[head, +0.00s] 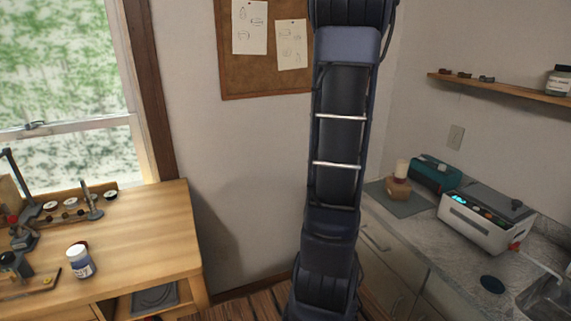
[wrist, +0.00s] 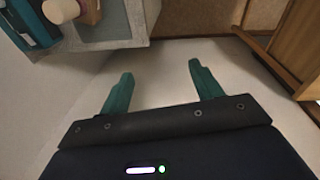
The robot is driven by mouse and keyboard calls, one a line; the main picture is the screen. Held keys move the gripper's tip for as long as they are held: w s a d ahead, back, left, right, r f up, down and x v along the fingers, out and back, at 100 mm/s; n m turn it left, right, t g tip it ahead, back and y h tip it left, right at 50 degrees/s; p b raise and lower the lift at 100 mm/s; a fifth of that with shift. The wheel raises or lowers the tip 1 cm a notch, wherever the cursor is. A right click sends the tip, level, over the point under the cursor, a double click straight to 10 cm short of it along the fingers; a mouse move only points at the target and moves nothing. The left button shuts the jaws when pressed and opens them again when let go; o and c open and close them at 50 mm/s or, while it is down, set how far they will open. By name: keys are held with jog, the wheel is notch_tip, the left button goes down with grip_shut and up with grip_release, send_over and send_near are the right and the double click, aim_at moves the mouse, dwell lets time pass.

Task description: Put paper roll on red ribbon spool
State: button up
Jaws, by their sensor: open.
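A pale upright cylinder (head: 401,168), which looks like the paper roll, stands on or just behind a tan rounded object (head: 397,188) on the right counter. The wrist view shows a pale round end (wrist: 61,10) beside a tan object (wrist: 89,10) at its top left edge, partly cut off. I cannot clearly pick out a red ribbon spool; a small dark red thing (head: 82,244) shows behind the jar on the wooden desk. My gripper (wrist: 160,68) is open and empty, its teal fingers apart over bare floor or wall, away from these objects.
A grey mat (head: 413,207) lies under the tan object, by a teal box (head: 437,171) and a white machine (head: 487,222). My arm hides the middle of the head view.

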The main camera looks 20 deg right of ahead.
jog(key=s+a+r+t, duration=0.1)
jog(key=s+a, duration=0.2)
jog(key=a, duration=0.8)
jog(key=s+a+r+t, duration=0.1)
jog(key=s+a, duration=0.2)
jog(key=a, duration=0.8)
jog(key=s+a+f+m+t+y, duration=0.1)
jog(key=s+a+f, duration=0.3)
jog(key=s+a, duration=0.7)
jog(key=shift+m, duration=0.3)
